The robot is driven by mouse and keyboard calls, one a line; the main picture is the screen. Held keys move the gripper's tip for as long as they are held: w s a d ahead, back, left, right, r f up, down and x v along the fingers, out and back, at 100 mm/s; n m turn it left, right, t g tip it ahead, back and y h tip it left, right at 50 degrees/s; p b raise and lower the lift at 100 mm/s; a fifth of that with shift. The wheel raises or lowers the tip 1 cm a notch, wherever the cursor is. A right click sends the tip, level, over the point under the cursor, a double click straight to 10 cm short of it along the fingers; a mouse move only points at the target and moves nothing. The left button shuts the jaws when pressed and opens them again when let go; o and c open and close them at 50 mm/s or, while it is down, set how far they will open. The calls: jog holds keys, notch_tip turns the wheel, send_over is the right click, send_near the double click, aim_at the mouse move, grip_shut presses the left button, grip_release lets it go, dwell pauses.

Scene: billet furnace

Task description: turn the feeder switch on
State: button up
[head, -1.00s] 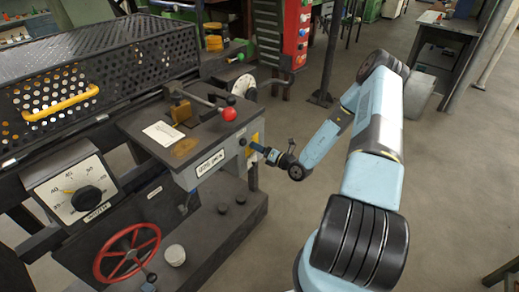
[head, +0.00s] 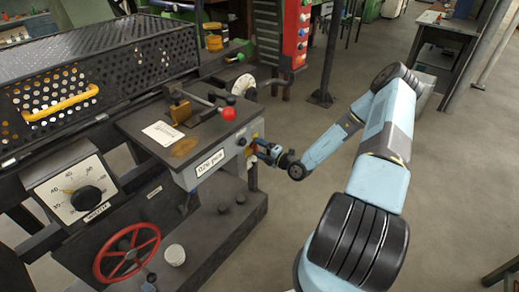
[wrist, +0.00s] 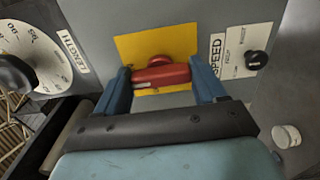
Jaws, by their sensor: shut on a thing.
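The feeder switch is a red handle (wrist: 165,76) on a yellow plate (wrist: 182,42), set in the grey panel of the machine. In the wrist view the handle lies nearly level across the picture. My gripper (wrist: 160,80) has one blue finger at each end of the handle and is shut on it. In the head view my gripper (head: 264,150) is at the end face of the machine, and the yellow plate (head: 252,133) is mostly hidden behind it.
A SPEED dial with a black knob (wrist: 257,60) is right of the switch, and a LENGTH dial (wrist: 28,58) is left. A red ball lever (head: 228,113) stands on the machine top. A red handwheel (head: 127,252) is at lower left. Floor at right is open.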

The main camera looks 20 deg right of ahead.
jog(key=shift+d+f, duration=0.2)
jog(key=shift+d, duration=0.05)
dwell(0.3)
jog(key=o, duration=1)
jog(key=shift+a+r, duration=0.1)
jog(key=shift+a, duration=0.05)
jog(key=shift+o, duration=0.2)
jog(key=v, duration=1.3)
jog(key=shift+s+d, duration=0.25)
